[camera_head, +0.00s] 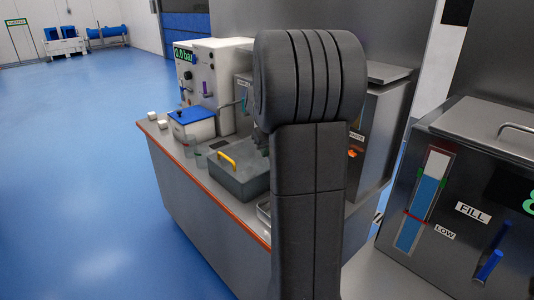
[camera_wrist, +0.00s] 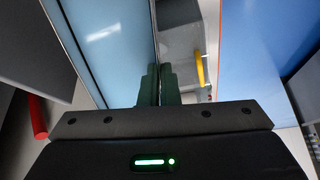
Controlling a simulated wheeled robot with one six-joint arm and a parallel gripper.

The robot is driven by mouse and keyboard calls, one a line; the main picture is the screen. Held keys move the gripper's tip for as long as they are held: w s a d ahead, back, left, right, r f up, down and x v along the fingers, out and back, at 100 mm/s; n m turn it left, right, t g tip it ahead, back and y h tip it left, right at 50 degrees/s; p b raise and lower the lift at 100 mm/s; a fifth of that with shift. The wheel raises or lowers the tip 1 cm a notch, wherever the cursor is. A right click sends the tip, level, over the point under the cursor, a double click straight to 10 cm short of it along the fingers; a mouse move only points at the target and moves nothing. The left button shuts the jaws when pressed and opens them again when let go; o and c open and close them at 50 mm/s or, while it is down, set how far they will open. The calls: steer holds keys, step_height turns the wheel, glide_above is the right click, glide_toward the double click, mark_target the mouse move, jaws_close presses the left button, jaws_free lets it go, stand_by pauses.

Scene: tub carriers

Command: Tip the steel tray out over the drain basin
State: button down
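In the head view my dark arm stands in front of the counter and hides the gripper. A shallow metal rim (camera_head: 264,212), perhaps the steel tray, shows at the counter's front edge, mostly hidden behind my arm. A grey box (camera_head: 238,182) with a yellow handle (camera_head: 227,160) stands left of it. The yellow handle also shows right of the fingers in the wrist view (camera_wrist: 200,68). I cannot make out the drain basin for certain.
A white tub with a blue lid (camera_head: 191,115), clear beakers (camera_head: 195,156) and a white gauge unit (camera_head: 214,75) stand on the counter (camera_head: 205,230). A steel box labelled WASTE (camera_head: 378,145) and a FILL/LOW tank (camera_head: 455,240) are at right. The blue floor (camera_head: 80,180) at left is clear.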

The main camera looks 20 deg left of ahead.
steer(key=shift+s+d+f+t+y+b, duration=0.3)
steer(key=shift+t+y+b, duration=0.3)
steer(key=shift+b, duration=2.15)
steer(key=shift+s+d+f+t+y+b, duration=0.3)
steer(key=shift+t+y+b, duration=0.3)
steer(key=shift+b, duration=2.15)
steer(key=shift+s+d+t+y+b, duration=0.9)
steer(key=shift+t+y+b, duration=0.4)
steer(key=shift+b, duration=4.85)
steer(key=shift+s+d+t+y+b, duration=0.6)
steer(key=shift+s+t+b, duration=0.25)
steer(key=shift+b, duration=3.5)
